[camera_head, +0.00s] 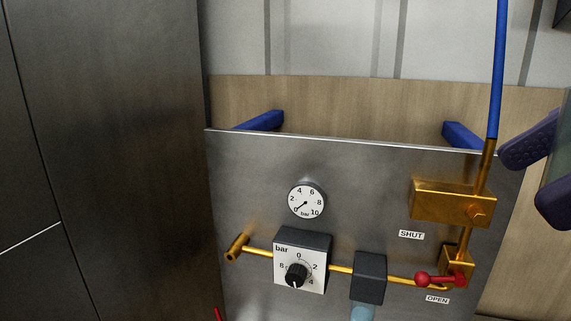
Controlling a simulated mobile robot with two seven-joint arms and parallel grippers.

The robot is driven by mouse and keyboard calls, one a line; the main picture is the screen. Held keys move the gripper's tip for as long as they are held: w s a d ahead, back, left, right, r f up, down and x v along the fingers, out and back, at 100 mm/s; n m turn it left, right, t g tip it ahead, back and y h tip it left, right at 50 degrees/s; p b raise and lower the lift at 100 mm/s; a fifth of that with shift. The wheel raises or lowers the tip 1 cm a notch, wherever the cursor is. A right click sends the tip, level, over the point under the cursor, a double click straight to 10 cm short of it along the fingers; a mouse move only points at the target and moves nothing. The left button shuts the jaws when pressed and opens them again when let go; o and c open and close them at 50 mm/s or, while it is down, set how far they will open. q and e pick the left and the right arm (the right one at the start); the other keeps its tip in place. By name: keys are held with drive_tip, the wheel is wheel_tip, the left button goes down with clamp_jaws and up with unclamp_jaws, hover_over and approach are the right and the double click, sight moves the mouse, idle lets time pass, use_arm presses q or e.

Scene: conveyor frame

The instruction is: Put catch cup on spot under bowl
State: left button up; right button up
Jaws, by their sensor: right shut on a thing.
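My right gripper (541,172) is at the right edge, with two dark purple fingers around a pale grey-green, see-through thing that looks like the catch cup (558,155); most of it is cut off by the edge. It is held to the right of the metal panel, level with its upper part. The bowl (361,314) is light blue, under a dark block (369,278) on the brass pipe; only its top shows. The spot under the bowl is below the picture. My left gripper is not in view.
The metal panel (250,180) carries a round gauge (306,201), a regulator with a black knob (296,275), a brass block (452,203) and a red valve handle (440,280) near the OPEN label. A blue hose (497,70) rises at right. A dark cabinet wall (110,150) fills the left.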

wheel_tip(320, 180, up, 13)
drive_tip(key=d+m+t+p, duration=0.1)
drive_tip(key=d+p, duration=0.1)
drive_tip(key=p, duration=1.1)
drive_tip(key=shift+d+m+h, duration=0.35)
drive_tip(key=shift+m+h, duration=0.05)
